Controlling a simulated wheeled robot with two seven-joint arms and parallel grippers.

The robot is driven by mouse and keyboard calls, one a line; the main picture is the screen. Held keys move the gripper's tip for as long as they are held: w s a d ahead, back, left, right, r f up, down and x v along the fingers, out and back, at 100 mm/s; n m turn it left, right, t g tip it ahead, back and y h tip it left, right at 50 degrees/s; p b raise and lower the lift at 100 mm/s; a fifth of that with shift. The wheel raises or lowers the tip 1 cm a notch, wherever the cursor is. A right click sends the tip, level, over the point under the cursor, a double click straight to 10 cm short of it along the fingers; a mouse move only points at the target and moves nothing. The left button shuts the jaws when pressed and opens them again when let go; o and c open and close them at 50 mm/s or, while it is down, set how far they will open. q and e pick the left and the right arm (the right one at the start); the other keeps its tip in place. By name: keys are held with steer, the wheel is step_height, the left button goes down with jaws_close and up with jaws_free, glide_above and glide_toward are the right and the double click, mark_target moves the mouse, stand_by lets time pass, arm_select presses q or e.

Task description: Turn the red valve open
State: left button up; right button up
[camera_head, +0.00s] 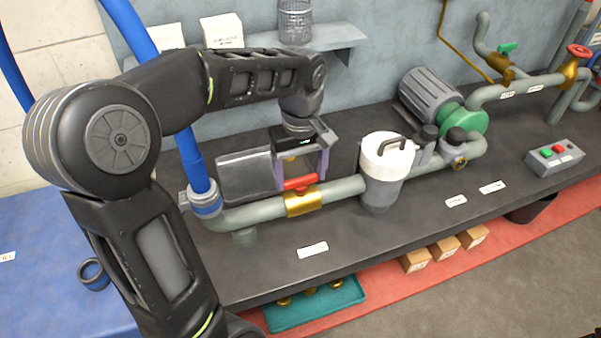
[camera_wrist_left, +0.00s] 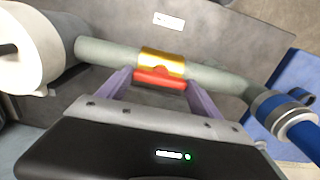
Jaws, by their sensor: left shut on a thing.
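The red valve has a red lever handle (camera_head: 300,183) on a brass body (camera_head: 303,203), set in the grey-green pipe (camera_head: 340,190) on the dark bench. The handle lies roughly along the pipe. My left gripper (camera_head: 299,178) reaches down from above and is shut on the red handle. In the left wrist view, its two purple fingers (camera_wrist_left: 156,88) are at the two ends of the red handle (camera_wrist_left: 160,77), with the brass body (camera_wrist_left: 161,60) just beyond. My right gripper is in neither view.
A white-topped filter housing (camera_head: 387,160) stands close right of the valve. A blue hose (camera_head: 192,160) rises at left. Farther right are a motor pump (camera_head: 440,100), a green-handled valve (camera_head: 508,48), a red handwheel (camera_head: 579,51) and a button box (camera_head: 555,156). The front bench strip is mostly clear.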

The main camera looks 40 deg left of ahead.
mark_target(301, 179)
arm_select(q)
steer(key=o, duration=1.4)
step_height(301, 179, up, 8)
steer(key=shift+f, duration=0.1)
